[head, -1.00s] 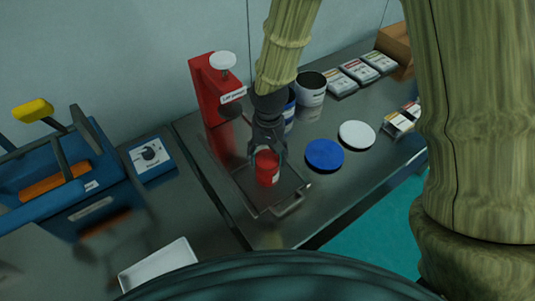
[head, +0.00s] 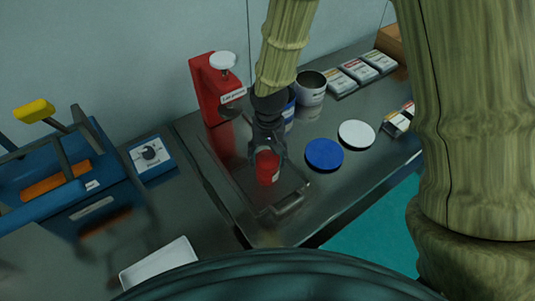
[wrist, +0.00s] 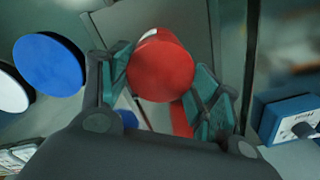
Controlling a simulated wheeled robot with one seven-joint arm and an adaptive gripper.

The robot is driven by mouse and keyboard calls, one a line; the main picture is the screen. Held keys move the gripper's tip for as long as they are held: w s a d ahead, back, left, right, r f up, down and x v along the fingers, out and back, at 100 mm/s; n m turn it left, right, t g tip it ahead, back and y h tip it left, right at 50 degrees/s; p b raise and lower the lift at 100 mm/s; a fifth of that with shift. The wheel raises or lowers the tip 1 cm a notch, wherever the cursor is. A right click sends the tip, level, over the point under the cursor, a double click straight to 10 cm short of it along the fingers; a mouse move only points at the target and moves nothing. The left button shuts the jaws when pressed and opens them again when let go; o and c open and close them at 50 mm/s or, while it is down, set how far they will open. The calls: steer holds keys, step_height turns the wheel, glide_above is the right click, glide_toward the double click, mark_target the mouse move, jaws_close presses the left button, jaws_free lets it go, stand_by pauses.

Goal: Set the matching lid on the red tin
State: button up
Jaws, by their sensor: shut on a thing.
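The red tin (head: 268,177) stands upright on a dark metal tray, with a pale label patch on its side. My gripper (head: 266,157) is right above it, pointing down, its fingers around the tin's top. In the wrist view a round red lid (wrist: 160,72) sits between the two fingers of my gripper (wrist: 163,85), which are shut on it. A red edge shows just beyond the lid. Whether the lid is seated on the tin or just above it, I cannot tell. A blue lid (head: 324,154) and a white lid (head: 356,134) lie flat to the right.
A red lid press (head: 213,92) stands behind the tray (head: 287,206). A blue tin (head: 289,112) and a white tin (head: 311,90) stand behind my gripper. A blue control box (head: 151,157), a blue toolbox (head: 60,185) and a white tray (head: 158,263) are left.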

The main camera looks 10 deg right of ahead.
stand_by(0.3)
steer(key=o, duration=0.9)
steer(key=shift+c, duration=0.2)
steer(key=shift+r, duration=0.1)
steer(key=shift+r+p, duration=3.3)
steer(key=shift+r, duration=0.6)
